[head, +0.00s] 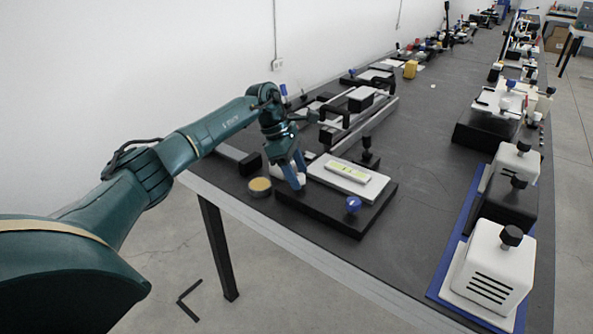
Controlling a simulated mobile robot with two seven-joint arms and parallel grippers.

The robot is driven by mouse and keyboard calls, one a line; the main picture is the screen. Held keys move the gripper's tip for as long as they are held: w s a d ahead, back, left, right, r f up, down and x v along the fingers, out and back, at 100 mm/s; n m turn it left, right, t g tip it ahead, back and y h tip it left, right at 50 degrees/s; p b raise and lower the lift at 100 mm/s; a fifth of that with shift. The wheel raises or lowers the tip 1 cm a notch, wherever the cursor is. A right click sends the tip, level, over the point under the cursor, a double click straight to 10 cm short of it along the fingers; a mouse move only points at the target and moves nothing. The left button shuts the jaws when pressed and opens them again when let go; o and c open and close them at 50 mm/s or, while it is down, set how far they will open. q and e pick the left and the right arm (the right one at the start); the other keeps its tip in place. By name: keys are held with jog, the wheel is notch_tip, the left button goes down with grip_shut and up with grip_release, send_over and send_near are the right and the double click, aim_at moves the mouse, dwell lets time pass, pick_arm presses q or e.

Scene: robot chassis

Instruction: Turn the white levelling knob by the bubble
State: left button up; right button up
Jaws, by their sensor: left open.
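The bubble level (348,172), a yellow-green strip, lies on a white plate (372,190) over a black base (340,222). A white rounded knob (275,173) stands at the base's left end and is partly hidden by my left gripper. My left gripper (298,178) points down at it with open blue fingers, one in front of the knob. I cannot tell whether the fingers touch it. A blue knob (353,204) sits at the base's near corner, and a black knob (367,145) stands behind the plate. My right gripper is out of view.
A round tan-topped tin (259,187) stands close left of my left gripper. A black block (250,164) and a rail assembly (362,118) lie behind. White and black boxes (494,262) line the right side. The dark tabletop (425,180) between is clear.

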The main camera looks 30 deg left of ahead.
pick_arm(q)
jog(key=v, duration=1.3)
jog(key=shift+p, duration=0.35)
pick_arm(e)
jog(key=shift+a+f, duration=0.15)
